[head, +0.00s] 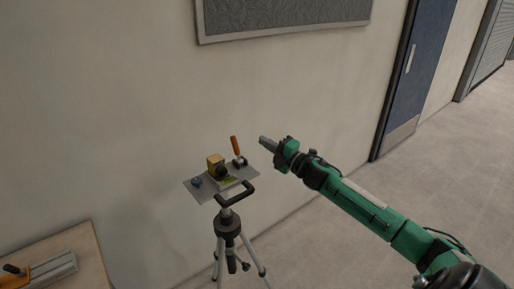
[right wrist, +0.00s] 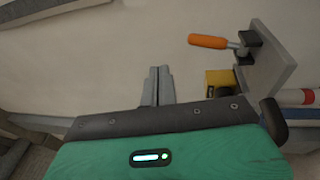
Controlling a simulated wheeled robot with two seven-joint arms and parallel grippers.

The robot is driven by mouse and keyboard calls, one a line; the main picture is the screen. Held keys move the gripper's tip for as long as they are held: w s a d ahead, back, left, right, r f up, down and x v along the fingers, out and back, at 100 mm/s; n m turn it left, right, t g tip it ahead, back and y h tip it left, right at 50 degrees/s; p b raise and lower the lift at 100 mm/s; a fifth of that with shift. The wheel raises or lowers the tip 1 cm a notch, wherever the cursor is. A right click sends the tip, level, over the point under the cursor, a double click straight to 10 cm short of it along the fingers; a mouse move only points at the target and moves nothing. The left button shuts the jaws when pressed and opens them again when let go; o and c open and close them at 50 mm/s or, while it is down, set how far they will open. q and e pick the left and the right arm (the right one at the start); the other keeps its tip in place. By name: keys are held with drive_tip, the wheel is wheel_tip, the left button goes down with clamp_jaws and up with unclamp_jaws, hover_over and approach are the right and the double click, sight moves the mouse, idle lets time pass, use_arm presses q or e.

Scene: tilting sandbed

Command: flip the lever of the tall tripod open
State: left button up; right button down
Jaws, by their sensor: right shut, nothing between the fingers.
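The tall tripod (head: 228,228) stands near the wall and carries a tilted grey plate (head: 207,192), which shows edge-on in the right wrist view (right wrist: 278,62). The lever's orange handle (head: 235,146) stands up from its clamp at the plate's right end. In the right wrist view the handle (right wrist: 208,41) sticks out to the left from the plate. My right gripper (head: 264,140) is shut and empty, just right of the handle in the head view, with a gap between. Its closed fingers (right wrist: 158,86) point past the handle without touching it. My left gripper is not in view.
A wooden table (head: 88,240) with a clamp-like device is at lower left. The floor right of the tripod is clear.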

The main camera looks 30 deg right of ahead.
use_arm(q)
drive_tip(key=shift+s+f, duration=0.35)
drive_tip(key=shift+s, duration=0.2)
use_arm(e)
drive_tip(key=shift+s+d+r, duration=0.15)
drive_tip(key=shift+s+r, duration=0.15)
drive_tip(key=shift+s, duration=0.3)
drive_tip(key=shift+s+d+r, duration=0.15)
drive_tip(key=shift+s+r, duration=0.15)
drive_tip(key=shift+s, duration=0.3)
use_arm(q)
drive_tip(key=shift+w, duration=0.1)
use_arm(e)
drive_tip(key=shift+f, duration=0.1)
